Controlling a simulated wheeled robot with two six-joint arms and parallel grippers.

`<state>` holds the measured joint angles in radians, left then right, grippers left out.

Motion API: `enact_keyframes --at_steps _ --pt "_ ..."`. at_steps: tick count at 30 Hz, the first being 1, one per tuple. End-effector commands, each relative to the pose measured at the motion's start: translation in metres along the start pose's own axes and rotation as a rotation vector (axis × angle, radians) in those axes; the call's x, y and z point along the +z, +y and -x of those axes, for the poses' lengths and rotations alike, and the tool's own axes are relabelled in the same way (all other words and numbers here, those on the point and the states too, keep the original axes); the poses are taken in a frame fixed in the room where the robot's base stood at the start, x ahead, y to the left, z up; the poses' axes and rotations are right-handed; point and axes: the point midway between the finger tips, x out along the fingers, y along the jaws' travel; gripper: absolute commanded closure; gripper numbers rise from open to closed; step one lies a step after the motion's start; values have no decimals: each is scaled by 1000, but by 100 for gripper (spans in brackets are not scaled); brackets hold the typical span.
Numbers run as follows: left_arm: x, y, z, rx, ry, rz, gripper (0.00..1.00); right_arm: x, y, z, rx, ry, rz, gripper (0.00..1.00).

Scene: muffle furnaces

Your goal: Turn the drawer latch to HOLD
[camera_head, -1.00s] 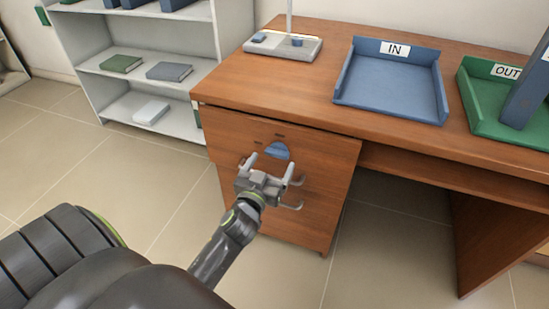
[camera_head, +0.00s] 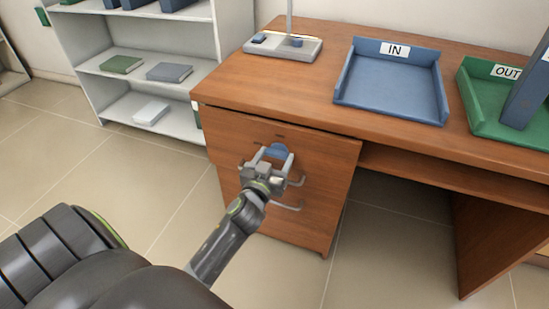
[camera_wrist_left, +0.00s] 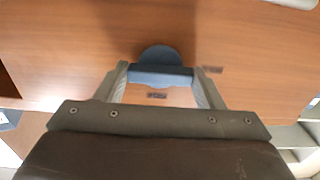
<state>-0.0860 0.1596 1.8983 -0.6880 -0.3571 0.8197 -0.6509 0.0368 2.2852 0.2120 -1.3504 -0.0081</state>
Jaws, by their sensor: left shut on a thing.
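The drawer latch is a blue knob (camera_head: 278,150) on the upper front of the wooden drawer unit (camera_head: 325,205). In the left wrist view the latch (camera_wrist_left: 160,75) shows as a round blue disc with a straight bar across it. My left gripper (camera_head: 275,156) is at the latch, shut on the bar, with one finger at each end in the left wrist view (camera_wrist_left: 162,85). A small dark label (camera_wrist_left: 157,96) and another label (camera_wrist_left: 212,69) sit beside the latch; I cannot read them. My right gripper is not in view.
Metal drawer handles (camera_head: 288,206) are just below the latch. The desk top (camera_head: 290,88) above holds a blue IN tray (camera_head: 390,95), a green OUT tray (camera_head: 480,115) and a lamp base (camera_head: 275,49). A grey shelf (camera_head: 180,121) stands at left.

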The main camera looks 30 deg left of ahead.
Motion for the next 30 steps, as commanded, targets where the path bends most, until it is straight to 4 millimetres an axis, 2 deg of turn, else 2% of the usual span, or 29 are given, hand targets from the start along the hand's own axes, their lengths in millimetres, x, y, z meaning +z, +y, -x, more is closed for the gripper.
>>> enact_keyframes --at_steps 8,14,30 --pt "0 0 0 0 0 -38 61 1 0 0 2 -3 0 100" --pt "-1 0 0 -1 0 -145 61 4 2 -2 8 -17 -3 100" --pt "-1 0 0 -1 -1 -638 61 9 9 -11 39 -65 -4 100"
